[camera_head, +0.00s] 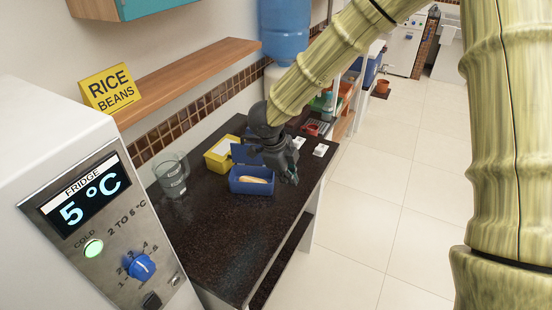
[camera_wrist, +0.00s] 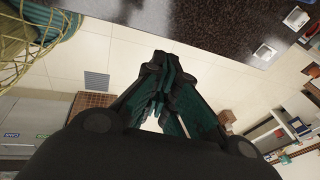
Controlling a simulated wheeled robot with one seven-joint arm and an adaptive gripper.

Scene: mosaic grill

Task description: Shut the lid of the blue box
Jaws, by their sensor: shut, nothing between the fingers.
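The blue box (camera_head: 251,187) stands on the dark speckled counter in the head view, with a pale, elongated item inside. Its blue lid (camera_head: 246,154) is raised at the back of the box, so the box is open. My gripper (camera_head: 291,174) is beside the right end of the box, pointing down toward the counter's front edge; whether it touches the box I cannot tell. Its fingers are shut and empty. In the wrist view my gripper (camera_wrist: 160,95) shows dark fingers together against the floor, and the blue box is out of that view.
A yellow box (camera_head: 219,160) stands behind the blue box to the left. A clear measuring jug (camera_head: 171,175) is further left. White tiles (camera_head: 320,150) lie right of my gripper. The dark counter (camera_head: 215,235) is clear in front. A wooden shelf (camera_head: 190,75) hangs above.

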